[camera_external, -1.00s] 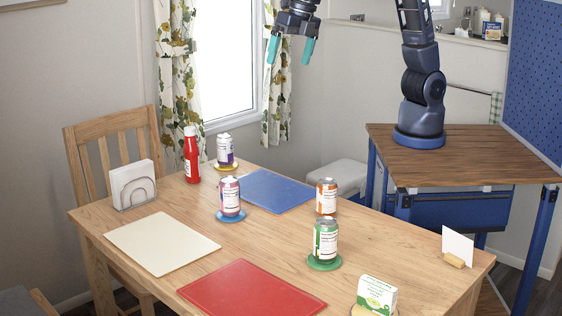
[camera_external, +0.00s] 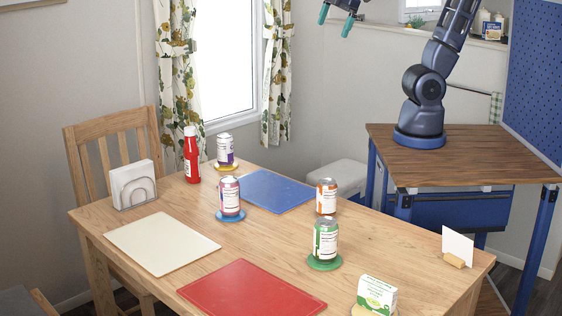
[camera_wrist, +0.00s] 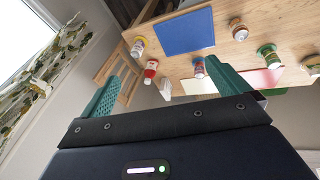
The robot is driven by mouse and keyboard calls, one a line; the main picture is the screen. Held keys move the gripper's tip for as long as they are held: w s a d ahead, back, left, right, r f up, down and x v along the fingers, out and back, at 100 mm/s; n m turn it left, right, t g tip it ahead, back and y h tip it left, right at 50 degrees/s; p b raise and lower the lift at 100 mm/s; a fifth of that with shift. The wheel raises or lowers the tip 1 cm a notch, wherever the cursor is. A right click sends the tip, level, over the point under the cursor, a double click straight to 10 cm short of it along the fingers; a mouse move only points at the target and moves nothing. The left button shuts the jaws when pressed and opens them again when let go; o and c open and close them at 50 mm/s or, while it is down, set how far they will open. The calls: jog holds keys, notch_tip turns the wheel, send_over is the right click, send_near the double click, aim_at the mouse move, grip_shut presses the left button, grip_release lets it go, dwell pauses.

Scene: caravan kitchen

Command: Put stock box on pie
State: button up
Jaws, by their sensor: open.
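A white, green and yellow box (camera_external: 377,293), probably the stock box, stands at the table's near right edge. It also shows, cut off, at the right edge of the wrist view (camera_wrist: 313,64). A pale yellowish round thing shows low at its base, partly hidden and cut off; I cannot tell whether it is a pie. No other pie is recognisable. My gripper (camera_external: 336,18) is open and empty, high above and beyond the far side of the table, well away from the box. Its teal fingers also show apart in the wrist view (camera_wrist: 160,76).
A green-label can (camera_external: 325,243) on a green coaster stands near the box. An orange can (camera_external: 326,197), pink can (camera_external: 229,196), purple can (camera_external: 225,150) and ketchup bottle (camera_external: 191,155) stand farther back. Blue (camera_external: 268,191), cream (camera_external: 160,243) and red (camera_external: 250,290) mats lie flat.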

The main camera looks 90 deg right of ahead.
jog(key=s+d+f+m, duration=0.4)
jog(key=s+d+m, duration=0.3)
jog(key=s, duration=0.3)
jog(key=shift+f+t+y, duration=0.3)
jog(key=shift+f+t, duration=0.1)
